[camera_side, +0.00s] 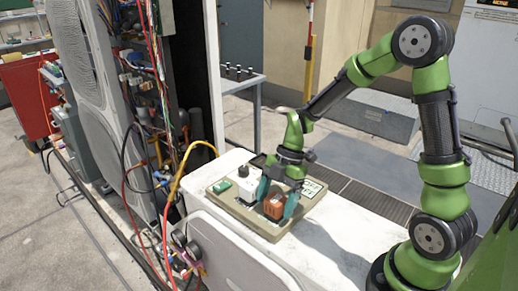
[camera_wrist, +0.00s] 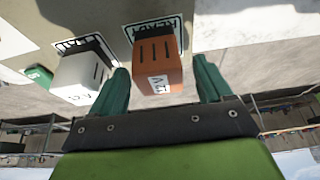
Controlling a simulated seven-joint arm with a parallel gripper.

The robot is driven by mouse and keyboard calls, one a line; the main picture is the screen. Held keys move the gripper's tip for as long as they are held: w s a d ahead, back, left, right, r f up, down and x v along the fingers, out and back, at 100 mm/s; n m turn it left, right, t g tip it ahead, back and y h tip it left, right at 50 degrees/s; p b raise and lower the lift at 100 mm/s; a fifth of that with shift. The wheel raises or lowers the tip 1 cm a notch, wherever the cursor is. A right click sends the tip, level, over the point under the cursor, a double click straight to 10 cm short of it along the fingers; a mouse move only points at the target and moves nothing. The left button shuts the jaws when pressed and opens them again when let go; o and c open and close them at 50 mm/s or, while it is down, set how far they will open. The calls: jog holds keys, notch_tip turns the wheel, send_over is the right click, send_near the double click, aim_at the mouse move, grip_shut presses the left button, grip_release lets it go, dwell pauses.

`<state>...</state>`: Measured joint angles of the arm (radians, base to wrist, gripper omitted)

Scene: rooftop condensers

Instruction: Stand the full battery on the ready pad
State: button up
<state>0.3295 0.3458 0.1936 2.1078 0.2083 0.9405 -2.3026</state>
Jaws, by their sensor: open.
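An orange battery (camera_side: 273,206) marked "12V" stands upright on a dark spot near the front of a tan board (camera_side: 247,226). A white battery-like block (camera_side: 242,182) stands to its left on the same board. My gripper (camera_side: 277,198) points down with its teal fingers open on either side of the orange battery. In the wrist view, the orange battery (camera_wrist: 158,66) is between the fingers, with gaps visible, and the white block (camera_wrist: 80,77) is just outside the left finger. A white-bordered label (camera_wrist: 152,30) beside the orange battery is partly covered; I cannot read it surely.
A small green piece (camera_side: 222,187) lies at the board's left. Lettered labels (camera_side: 312,188) are at its right end. The board rests on a white condenser top (camera_side: 335,240), bare towards the front right. Cables and a yellow hose (camera_side: 188,152) hang close on the left.

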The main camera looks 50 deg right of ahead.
jog(key=v, duration=1.1)
jog(key=s+a+r+m+t+h, duration=0.1)
jog(key=s+a+r+m+t, duration=0.1)
jog(key=m, duration=0.9)
jog(key=s+a+r+m+t+h, duration=0.1)
jog(key=s+a+r+m+t, duration=0.2)
jog(key=s+m, duration=0.6)
notch_tip(320, 180, up, 3)
jog(key=shift+a+m+t+h, duration=0.2)
jog(key=shift+m+t+h, duration=0.1)
jog(key=shift+m+t, duration=0.75)
